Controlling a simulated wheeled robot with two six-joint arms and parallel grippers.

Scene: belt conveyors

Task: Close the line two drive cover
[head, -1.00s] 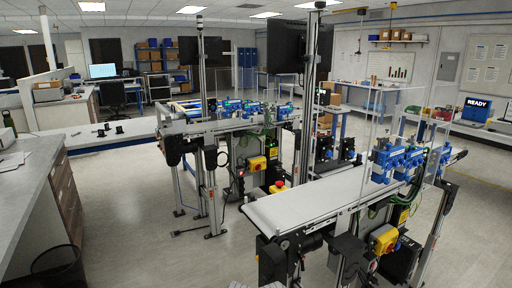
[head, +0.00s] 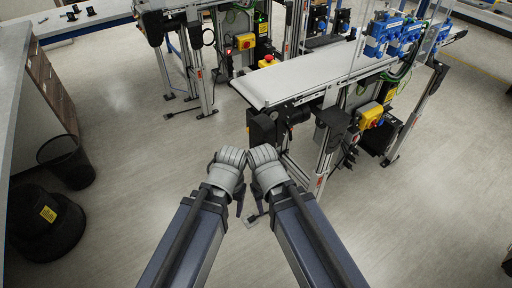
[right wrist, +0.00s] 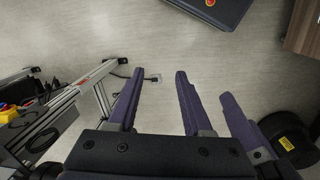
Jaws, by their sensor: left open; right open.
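The near conveyor (head: 300,78) has a pale belt, with dark drive-like housings (head: 332,122) under its near end. I cannot tell which part is the line two drive cover, or whether it is open. A second conveyor frame (head: 190,58) stands behind on the left. My left gripper (head: 239,203) and right gripper (head: 257,206) are side by side at bottom centre, short of the near conveyor, pointing down, with nothing visible in them. In the right wrist view my right gripper (right wrist: 157,76) has its fingers apart over bare floor.
A yellow switch box (head: 369,115) and support legs stand under the near conveyor. At left are a bench with drawers, a mesh bin (head: 66,160) and a black round object (head: 45,222). The floor (head: 430,220) at right front is clear.

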